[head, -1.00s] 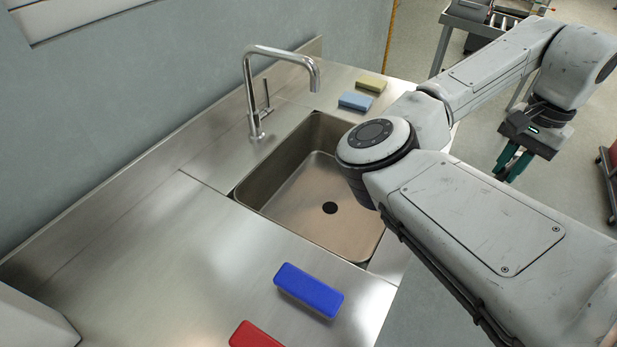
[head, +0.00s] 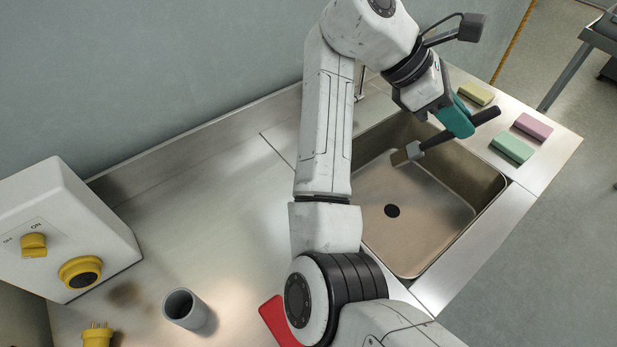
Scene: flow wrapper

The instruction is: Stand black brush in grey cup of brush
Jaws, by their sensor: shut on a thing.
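My gripper (head: 455,118) with teal fingers is shut on the black brush and holds it above the far right part of the sink. The brush's black handle (head: 486,116) sticks out to the right of the fingers. Its grey collar and tan bristles (head: 404,154) point to the lower left, so the brush is tilted. The grey cup (head: 184,307) stands upright on the counter at the lower left, well away from my gripper. Its round mouth is open, and I see nothing standing in it.
A white box with yellow knobs (head: 62,225) stands left of the cup. A yellow plug (head: 97,335) and a partly hidden red block (head: 278,322) flank the cup. Yellow, green and pink sponges (head: 512,147) lie right of the sink (head: 412,238). My arm hides the tap mostly.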

